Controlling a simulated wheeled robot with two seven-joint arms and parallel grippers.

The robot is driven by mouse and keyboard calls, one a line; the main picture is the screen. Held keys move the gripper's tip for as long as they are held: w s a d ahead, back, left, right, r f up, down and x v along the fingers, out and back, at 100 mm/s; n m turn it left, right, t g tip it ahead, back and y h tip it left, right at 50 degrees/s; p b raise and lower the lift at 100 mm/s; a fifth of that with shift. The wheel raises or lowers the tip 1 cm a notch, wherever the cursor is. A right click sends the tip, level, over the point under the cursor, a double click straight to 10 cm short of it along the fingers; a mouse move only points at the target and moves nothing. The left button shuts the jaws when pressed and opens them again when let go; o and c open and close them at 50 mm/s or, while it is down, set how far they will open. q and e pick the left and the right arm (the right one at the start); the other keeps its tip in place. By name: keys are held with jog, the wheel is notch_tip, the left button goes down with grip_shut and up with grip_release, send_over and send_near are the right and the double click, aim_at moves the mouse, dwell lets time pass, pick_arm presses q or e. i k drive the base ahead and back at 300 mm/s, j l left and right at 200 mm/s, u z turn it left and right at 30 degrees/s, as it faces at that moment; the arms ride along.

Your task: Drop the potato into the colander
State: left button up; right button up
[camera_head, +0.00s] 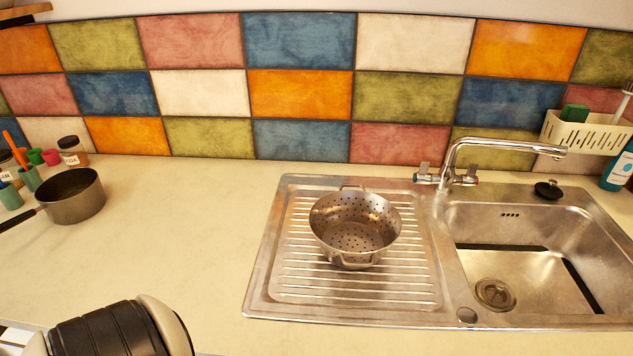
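A steel colander (354,237) with two loop handles stands upright on the ribbed draining board (412,283), left of the sink bowl. Its inside shows holes and it looks empty. No potato is visible in the head view. Neither of my grippers shows in this view, so I cannot see whether they are open or hold anything. A black ribbed and cream rounded part at the bottom left looks like part of my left arm.
The sink bowl (520,270) lies right of the colander, with a tap (500,147) behind. A dark saucepan (75,198) and small jars (72,151) stand at the left. A cream caddy (585,134) hangs at the right. The counter (190,240) between saucepan and draining board is clear.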

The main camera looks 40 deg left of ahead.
aim_at(355, 231)
jog(key=u, duration=1.15)
jog(key=l, duration=0.25)
jog(key=i+l, duration=0.1)
jog(key=l, duration=0.2)
jog(key=i+l+u, duration=0.1)
jog(key=l+u, duration=0.25)
jog(key=l, duration=0.5)
jog(key=l+u, duration=0.4)
jog(key=l, duration=0.4)
